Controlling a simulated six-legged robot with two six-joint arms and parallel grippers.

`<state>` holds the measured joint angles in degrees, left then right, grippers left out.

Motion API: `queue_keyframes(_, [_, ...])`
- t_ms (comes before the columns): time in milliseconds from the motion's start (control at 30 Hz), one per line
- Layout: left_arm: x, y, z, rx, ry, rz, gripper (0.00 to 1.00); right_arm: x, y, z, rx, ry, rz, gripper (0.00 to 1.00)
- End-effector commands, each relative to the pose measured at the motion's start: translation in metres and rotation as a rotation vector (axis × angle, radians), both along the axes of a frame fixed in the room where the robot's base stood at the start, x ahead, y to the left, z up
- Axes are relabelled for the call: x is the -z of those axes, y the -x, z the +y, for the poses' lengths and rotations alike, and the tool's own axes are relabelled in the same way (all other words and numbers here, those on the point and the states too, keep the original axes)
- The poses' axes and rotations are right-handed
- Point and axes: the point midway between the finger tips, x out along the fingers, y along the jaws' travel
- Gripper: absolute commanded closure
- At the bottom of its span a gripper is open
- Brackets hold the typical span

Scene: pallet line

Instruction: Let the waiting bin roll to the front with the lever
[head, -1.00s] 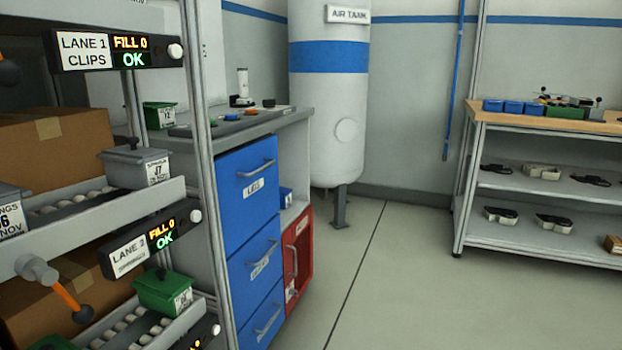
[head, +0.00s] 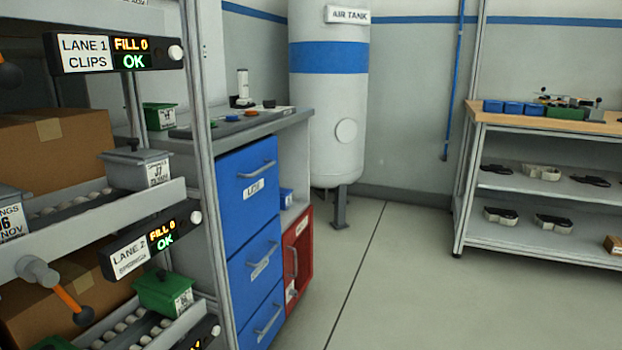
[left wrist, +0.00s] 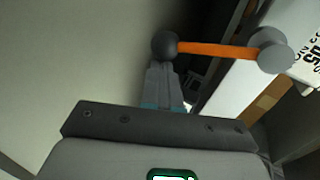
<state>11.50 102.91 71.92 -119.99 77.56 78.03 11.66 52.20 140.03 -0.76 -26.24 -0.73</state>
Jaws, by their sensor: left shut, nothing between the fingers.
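In the left wrist view my left gripper (left wrist: 165,85) is shut and empty. Its fingertips are close to the black knob of a lever with an orange shaft (left wrist: 215,49); I cannot tell whether they touch. In the head view a lever (head: 67,299) with an orange shaft and black knob slants down at lower left, and another black knob (head: 8,72) shows at the left edge. I cannot tell which lever the wrist view shows. A grey bin (head: 140,170) stands on the LANE 1 rollers, and a green bin (head: 163,292) on the lane below. Neither gripper shows in the head view.
Another grey bin (head: 12,218) is cut off at the left edge. Cardboard boxes (head: 55,150) sit behind the lanes. A rack post (head: 200,150) stands beside a blue drawer cabinet (head: 248,190). The floor (head: 400,290) to the right is clear.

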Motion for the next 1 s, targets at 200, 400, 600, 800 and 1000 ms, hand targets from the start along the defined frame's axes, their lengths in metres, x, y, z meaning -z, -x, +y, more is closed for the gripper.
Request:
queue_keyframes(200, [-0.001, 0.009, 0.004, -0.001, -0.002, 0.002, 1.0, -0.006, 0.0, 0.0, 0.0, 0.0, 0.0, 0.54])
queue_keyframes(400, [-0.001, 0.016, 0.007, -0.001, -0.001, 0.003, 1.0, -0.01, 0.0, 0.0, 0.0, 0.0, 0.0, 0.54])
queue_keyframes(600, [-0.001, 0.024, 0.009, -0.001, 0.0, 0.002, 1.0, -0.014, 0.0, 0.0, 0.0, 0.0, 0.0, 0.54])
queue_keyframes(800, [-0.001, 0.032, 0.013, -0.002, -0.001, 0.003, 1.0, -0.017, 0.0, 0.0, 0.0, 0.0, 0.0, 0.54])
queue_keyframes(1000, [-0.001, 0.039, 0.015, 0.0, 0.0, 0.002, 1.0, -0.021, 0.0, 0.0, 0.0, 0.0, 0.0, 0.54])
